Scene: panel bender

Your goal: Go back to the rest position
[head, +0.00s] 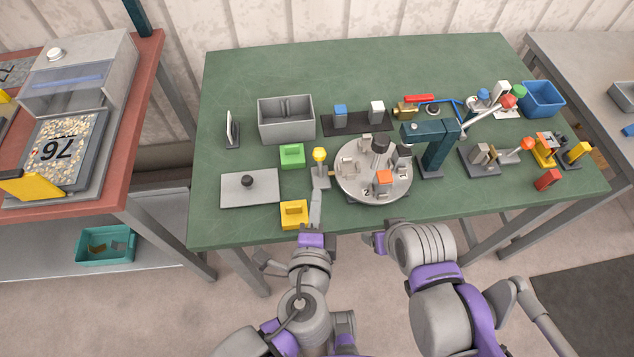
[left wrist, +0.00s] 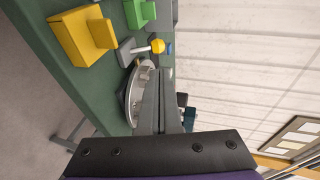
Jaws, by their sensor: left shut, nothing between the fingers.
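My left gripper (head: 317,192) is shut and empty at the front edge of the green table (head: 225,220). Its fingers point away from me, between the yellow block (head: 293,214) and the round turntable (head: 362,197). In the left wrist view the closed fingers of the left gripper (left wrist: 164,75) show in front of the turntable (left wrist: 137,85). My right arm is at the front edge, right of the left one. Its purple end (head: 379,243) shows, but its fingers cannot be made out.
A yellow-knobbed lever (head: 319,156) stands just beyond the left fingers. A plate with a black knob (head: 249,188), a green block (head: 291,156) and a grey bin (head: 286,120) lie left of it. A teal press (head: 436,150) stands right. The back of the table is clear.

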